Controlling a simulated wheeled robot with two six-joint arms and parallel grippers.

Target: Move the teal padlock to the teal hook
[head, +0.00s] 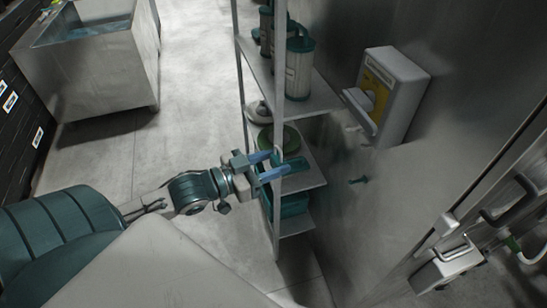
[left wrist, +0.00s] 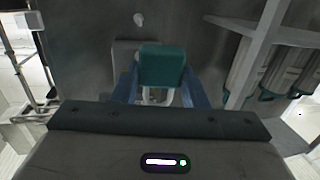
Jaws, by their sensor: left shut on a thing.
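My left gripper (head: 274,165), with blue fingers, is shut on the teal padlock (left wrist: 163,66). In the left wrist view the padlock's teal body stands between the fingertips, with its pale shackle toward the gripper. In the head view the padlock (head: 294,164) shows beside the fingertips, in front of the shelf unit and partly hard to tell from the teal things there. The teal hook (head: 358,181) sticks out from the metal wall, to the right of the gripper and apart from it. My right gripper is not in view.
A metal shelf unit (head: 318,103) holds teal-and-grey canisters (head: 299,70), a green round thing (head: 279,138) and a teal bin (head: 293,205). A white-and-yellow box (head: 393,92) is on the wall (head: 460,70). A metal tub (head: 95,75) stands far left. Floor between is clear.

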